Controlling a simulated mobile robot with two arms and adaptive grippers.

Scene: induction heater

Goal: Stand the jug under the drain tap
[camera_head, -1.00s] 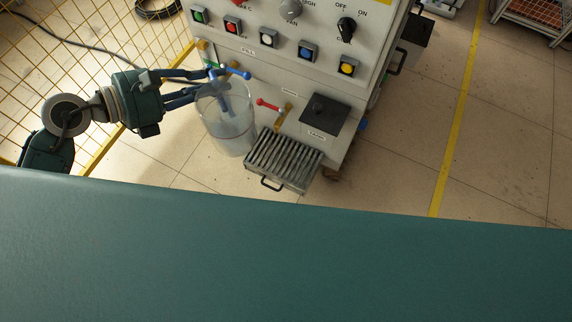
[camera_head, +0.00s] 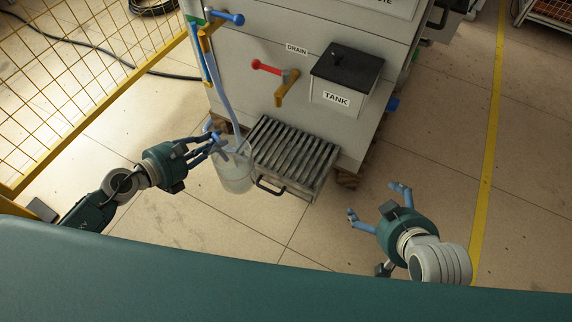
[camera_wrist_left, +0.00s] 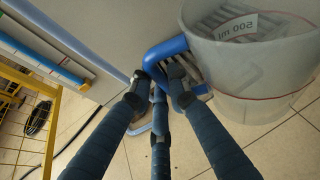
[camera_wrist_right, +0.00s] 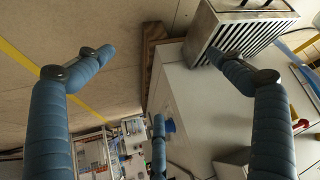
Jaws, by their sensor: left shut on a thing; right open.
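The jug (camera_head: 236,178) is a translucent, tapered vessel with a blue handle. My left gripper (camera_head: 212,146) is shut on that handle, at the jug's left side. In the left wrist view the jug (camera_wrist_left: 250,75) stands right of the fingers, marked 500 ml. The drain tap (camera_head: 287,88), with a red lever and brass spout, is on the machine's front under the DRAIN label. The slatted grate (camera_head: 292,152) is below the tap. The jug is at the grate's left edge, left of and lower than the tap; contact is unclear. My right gripper (camera_head: 376,202) is open and empty.
A black-lidded TANK box (camera_head: 346,72) juts out right of the tap. A pale blue hose (camera_head: 224,92) hangs below the blue-handled tap (camera_head: 226,17) towards the jug. A yellow mesh fence (camera_head: 80,75) stands at left. The floor in front is clear.

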